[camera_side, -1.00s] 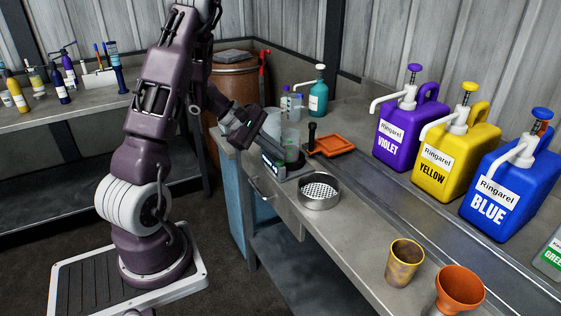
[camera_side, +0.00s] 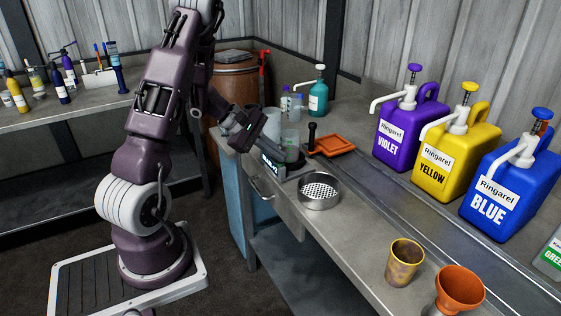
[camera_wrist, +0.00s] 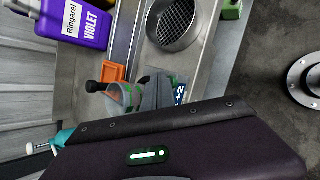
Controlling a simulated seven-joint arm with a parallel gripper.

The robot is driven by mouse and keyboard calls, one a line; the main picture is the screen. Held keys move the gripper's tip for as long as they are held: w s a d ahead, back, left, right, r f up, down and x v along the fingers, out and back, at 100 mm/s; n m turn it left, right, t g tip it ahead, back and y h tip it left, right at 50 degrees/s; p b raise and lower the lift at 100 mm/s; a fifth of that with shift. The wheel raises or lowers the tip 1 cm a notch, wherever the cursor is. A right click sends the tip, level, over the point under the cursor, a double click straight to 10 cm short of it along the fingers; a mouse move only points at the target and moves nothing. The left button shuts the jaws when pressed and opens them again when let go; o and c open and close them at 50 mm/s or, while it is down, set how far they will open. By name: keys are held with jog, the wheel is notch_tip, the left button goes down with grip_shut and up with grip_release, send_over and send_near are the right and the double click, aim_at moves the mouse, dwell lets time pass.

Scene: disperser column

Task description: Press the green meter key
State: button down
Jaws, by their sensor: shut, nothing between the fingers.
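The meter (camera_side: 270,163) is a small dark device with a lit display, near the counter's left front edge. In the wrist view its display (camera_wrist: 180,94) shows light characters, partly hidden by the fingers. My gripper (camera_side: 268,153) is shut and empty, reaching down over the meter from the left. Its grey fingers (camera_wrist: 152,92) also show in the wrist view, next to the display. I cannot make out the green key; the fingers and the wrist housing hide part of the meter. I cannot tell whether the fingertips touch it.
A clear beaker (camera_side: 291,139) stands just behind the meter. A round metal strainer (camera_side: 319,191) is to its right, and an orange tray (camera_side: 332,146) lies behind. Violet (camera_side: 397,135), yellow (camera_side: 455,157) and blue (camera_side: 508,190) pump jugs line the back.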

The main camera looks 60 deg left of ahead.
aim_at(277, 162)
dwell(0.4)
jog(key=shift+r, duration=0.9)
jog(key=shift+r, duration=2.5)
